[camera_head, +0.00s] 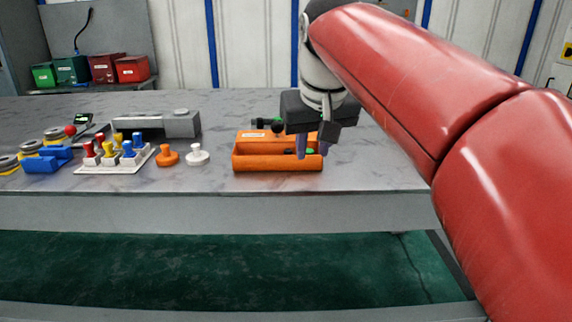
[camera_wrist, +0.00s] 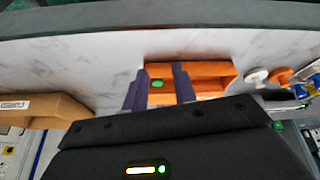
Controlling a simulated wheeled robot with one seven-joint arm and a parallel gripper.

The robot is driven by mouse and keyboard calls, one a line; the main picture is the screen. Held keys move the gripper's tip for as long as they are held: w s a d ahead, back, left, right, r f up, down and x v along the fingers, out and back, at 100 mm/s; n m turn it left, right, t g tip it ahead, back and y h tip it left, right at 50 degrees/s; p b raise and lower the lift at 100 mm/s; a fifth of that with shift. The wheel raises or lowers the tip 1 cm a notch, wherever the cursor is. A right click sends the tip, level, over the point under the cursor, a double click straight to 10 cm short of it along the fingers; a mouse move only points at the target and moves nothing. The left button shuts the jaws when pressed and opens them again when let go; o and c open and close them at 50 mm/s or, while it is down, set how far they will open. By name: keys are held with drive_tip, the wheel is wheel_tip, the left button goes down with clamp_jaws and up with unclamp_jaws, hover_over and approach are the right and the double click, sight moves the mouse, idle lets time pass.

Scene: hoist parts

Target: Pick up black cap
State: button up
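My gripper (camera_head: 313,150) is open, fingers pointing down over the right part of an orange bin (camera_head: 262,162). In the wrist view the two dark fingers of my gripper (camera_wrist: 158,74) stand apart, with the orange bin (camera_wrist: 205,69) beyond and below them. A small green round piece (camera_wrist: 156,83) shows between the fingers; it also shows at the bin in the head view (camera_head: 310,151). Black rounded parts (camera_head: 277,127) show at the back of the bin. I cannot tell which one is the black cap, and my gripper hides part of the bin.
To the left on the grey table (camera_head: 215,185) stand a white peg (camera_head: 197,154), an orange peg (camera_head: 167,155), a white tray (camera_head: 90,168) with coloured pegs, and a grey block (camera_head: 180,124). A cardboard-coloured box (camera_wrist: 45,108) shows in the wrist view. The table's front strip is clear.

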drive_tip(key=b, duration=0.2)
approach(288, 150)
drive_tip(key=f, duration=0.1)
drive_tip(key=shift+n+g+y, duration=0.3)
drive_tip(key=shift+y, duration=0.1)
drive_tip(key=x, duration=0.2)
drive_tip(key=b+x, duration=0.1)
drive_tip(key=x, duration=0.2)
drive_tip(key=b+x, duration=0.1)
drive_tip(key=x, duration=0.1)
drive_tip(key=shift+w+d+f, duration=0.2)
drive_tip(key=shift+w+d, duration=0.05)
drive_tip(key=shift+w, duration=0.2)
clamp_jaws()
